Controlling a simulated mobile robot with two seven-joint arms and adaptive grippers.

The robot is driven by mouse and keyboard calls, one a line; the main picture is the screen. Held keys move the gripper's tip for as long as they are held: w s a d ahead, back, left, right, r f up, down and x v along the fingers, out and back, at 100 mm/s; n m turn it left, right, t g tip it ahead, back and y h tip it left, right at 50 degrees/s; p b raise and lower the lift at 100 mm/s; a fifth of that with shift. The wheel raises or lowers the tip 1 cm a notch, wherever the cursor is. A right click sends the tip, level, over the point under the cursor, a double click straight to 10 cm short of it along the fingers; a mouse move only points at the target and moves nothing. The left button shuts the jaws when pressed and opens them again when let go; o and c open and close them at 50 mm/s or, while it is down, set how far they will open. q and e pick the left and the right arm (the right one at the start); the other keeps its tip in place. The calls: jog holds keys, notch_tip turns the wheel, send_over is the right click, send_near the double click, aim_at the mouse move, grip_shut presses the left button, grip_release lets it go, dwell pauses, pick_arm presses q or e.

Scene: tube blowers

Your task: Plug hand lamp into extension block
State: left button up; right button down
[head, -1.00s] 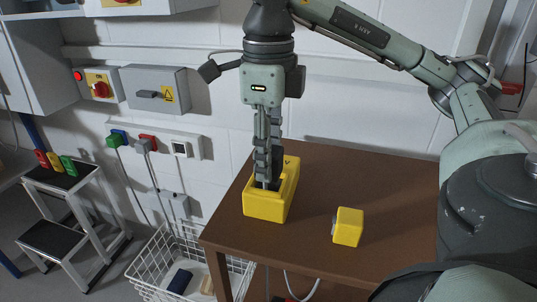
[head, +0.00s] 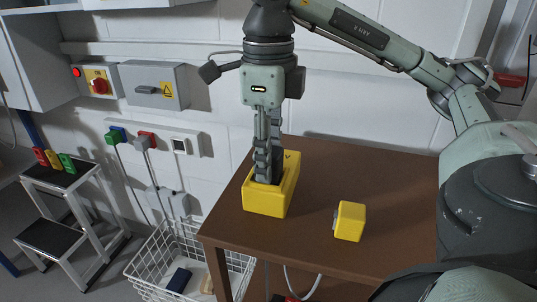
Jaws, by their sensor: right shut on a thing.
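A yellow, box-shaped block (head: 266,203) with a raised rim and a recessed top stands near the left edge of the brown table. I take it to be the extension block. My right gripper (head: 267,172) points straight down with its fingertips in the recess of this block. It is shut on a small dark thing, perhaps a plug, mostly hidden by the fingers and the rim. I cannot tell whether that thing is seated in a socket. A smaller yellow cube (head: 350,221) with a grey left side lies to the right, apart from the block. I cannot clearly identify a hand lamp. My left gripper is out of view.
The brown table (head: 330,173) is clear around the cube and behind it. A white wire basket (head: 165,250) stands below its left edge. A pale cable (head: 300,287) hangs at the table's front. Wall sockets with plugs (head: 145,142) and a step stool (head: 55,178) are at left.

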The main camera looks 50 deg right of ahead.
jog(key=shift+f, duration=0.25)
jog(key=c, duration=1)
grip_release()
jog(key=shift+r, duration=6)
